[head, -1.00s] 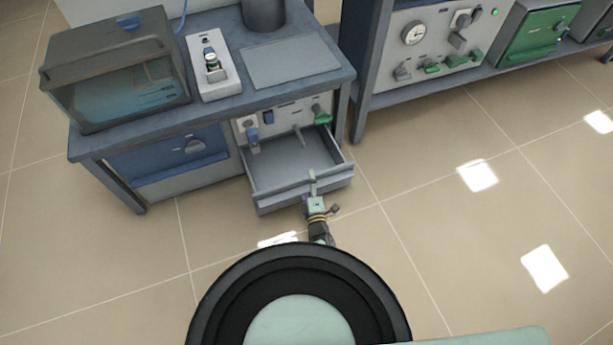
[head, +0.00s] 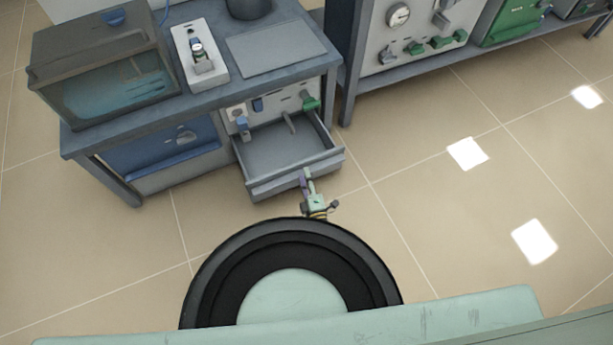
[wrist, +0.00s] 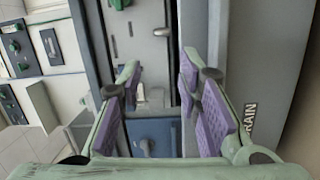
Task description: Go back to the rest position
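My gripper (head: 306,178) is by the front panel of the open grey drawer (head: 297,177), at its right part. In the wrist view my gripper (wrist: 160,68) has its two purple-padded fingers apart, with nothing held between them. Whether a fingertip touches the drawer front I cannot tell. My arm behind the gripper is mostly hidden by my round dark body part in the head view.
The drawer stands pulled out and empty under a grey bench (head: 213,102). A glass-fronted box (head: 115,95) and a white device (head: 199,55) stand on the bench. A second bench with a green-fronted unit (head: 513,22) is at right. Tiled floor at right is clear.

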